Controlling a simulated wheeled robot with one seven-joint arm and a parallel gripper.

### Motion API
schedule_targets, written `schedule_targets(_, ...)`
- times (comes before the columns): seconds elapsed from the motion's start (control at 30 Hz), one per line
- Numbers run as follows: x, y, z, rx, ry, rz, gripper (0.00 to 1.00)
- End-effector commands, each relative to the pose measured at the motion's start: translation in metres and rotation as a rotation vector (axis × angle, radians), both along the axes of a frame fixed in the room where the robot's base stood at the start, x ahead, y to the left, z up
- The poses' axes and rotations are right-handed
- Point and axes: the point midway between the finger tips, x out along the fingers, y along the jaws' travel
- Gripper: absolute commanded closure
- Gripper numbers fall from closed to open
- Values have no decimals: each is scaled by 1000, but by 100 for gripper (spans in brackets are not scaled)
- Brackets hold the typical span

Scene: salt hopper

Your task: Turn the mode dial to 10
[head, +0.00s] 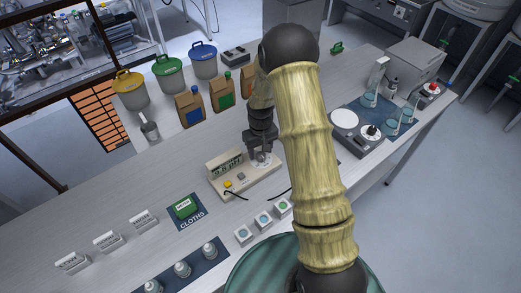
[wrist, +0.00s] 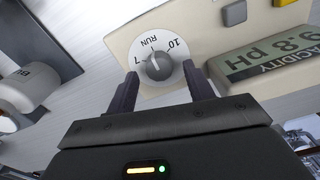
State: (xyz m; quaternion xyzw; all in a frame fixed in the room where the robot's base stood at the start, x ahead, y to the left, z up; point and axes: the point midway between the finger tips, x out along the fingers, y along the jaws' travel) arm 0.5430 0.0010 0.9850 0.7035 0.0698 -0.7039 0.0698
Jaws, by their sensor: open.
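The mode dial (wrist: 158,66) is a dark grey knob on a white disc marked 7, RUN and 10, seen in the wrist view. A white line on the knob points toward RUN. In the head view the white disc (head: 261,160) sits at the right end of a cream meter box (head: 247,179), partly behind my gripper. My gripper (wrist: 160,88) is open, with one finger on each side of the dial. I cannot tell whether the fingers touch it.
A yellow button (wrist: 283,2) and a grey button (wrist: 235,14) sit on the meter. A balance (head: 345,119) is right.

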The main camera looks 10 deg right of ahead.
Motion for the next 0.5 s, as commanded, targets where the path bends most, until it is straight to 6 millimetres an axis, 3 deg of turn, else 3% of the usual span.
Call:
schedule_targets(0.17,0,0,-11,0,1,0,48)
schedule_targets(0.4,0,0,-12,0,-1,0,48)
schedule_targets(0.43,0,0,-12,0,0,0,50)
schedule_targets(0.5,0,0,-12,0,0,0,64)
